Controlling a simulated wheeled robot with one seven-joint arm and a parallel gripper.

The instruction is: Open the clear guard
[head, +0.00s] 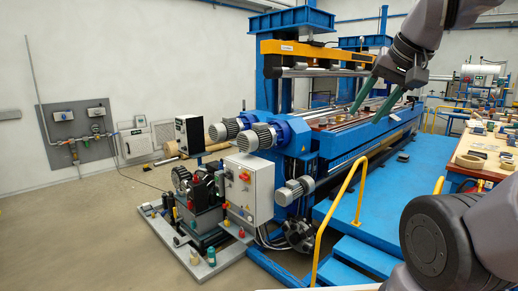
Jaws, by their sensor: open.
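The winding machine (285,135) is blue, with an orange beam (315,54) over long metal rollers. I cannot clearly pick out the clear guard on it. My gripper (365,117) has two long green fingers, spread apart with nothing between them. It points down and left, in front of the machine's right part as seen in the head view. I cannot tell whether the fingertips touch anything.
A grey control box (249,185) with buttons and several motors are at the machine's near end. A blue platform (385,195) with steps and yellow handrails (340,205) lies along its right side. A workbench (480,158) with parts stands at the right.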

